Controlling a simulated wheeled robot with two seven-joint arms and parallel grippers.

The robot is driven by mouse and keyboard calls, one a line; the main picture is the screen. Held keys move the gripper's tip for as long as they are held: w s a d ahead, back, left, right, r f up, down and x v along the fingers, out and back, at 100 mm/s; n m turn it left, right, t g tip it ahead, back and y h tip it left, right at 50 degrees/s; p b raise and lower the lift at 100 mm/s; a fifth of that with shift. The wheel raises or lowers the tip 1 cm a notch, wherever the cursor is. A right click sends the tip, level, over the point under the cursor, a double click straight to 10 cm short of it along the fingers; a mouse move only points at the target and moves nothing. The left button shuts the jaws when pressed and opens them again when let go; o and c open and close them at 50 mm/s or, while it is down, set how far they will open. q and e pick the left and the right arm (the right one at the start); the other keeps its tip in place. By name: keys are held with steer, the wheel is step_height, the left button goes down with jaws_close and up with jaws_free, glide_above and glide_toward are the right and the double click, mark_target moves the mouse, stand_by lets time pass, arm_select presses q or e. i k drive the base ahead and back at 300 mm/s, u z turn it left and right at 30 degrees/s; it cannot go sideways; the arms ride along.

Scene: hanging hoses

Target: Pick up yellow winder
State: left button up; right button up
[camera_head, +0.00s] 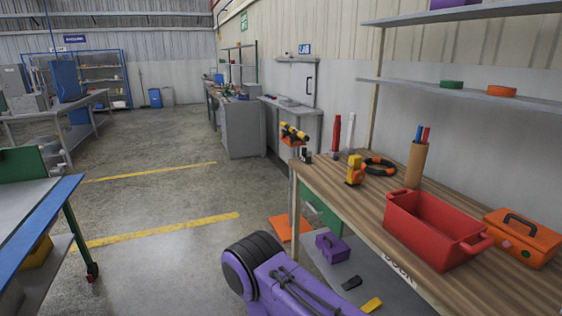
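A small upright yellow object with an orange part (355,170), which looks like the yellow winder, stands on the wooden workbench (460,290). It is near the bench's left edge, beside a black and orange ring (380,166). Its details are too small to make out. Neither of my grippers shows in the head view, so nothing is seen touching the yellow object.
A red bin (437,230), an orange toolbox (522,237) and a brown holder with pens (415,165) stand on the bench. A red tube (336,134) and a white tube (350,132) stand behind. A blue-edged table (60,205) is at left. Open floor lies between.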

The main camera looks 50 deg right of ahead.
mark_target(356, 176)
steer(key=i, duration=1.35)
steer(key=z, duration=0.95)
steer(key=i, duration=0.8)
steer(key=z, duration=0.9)
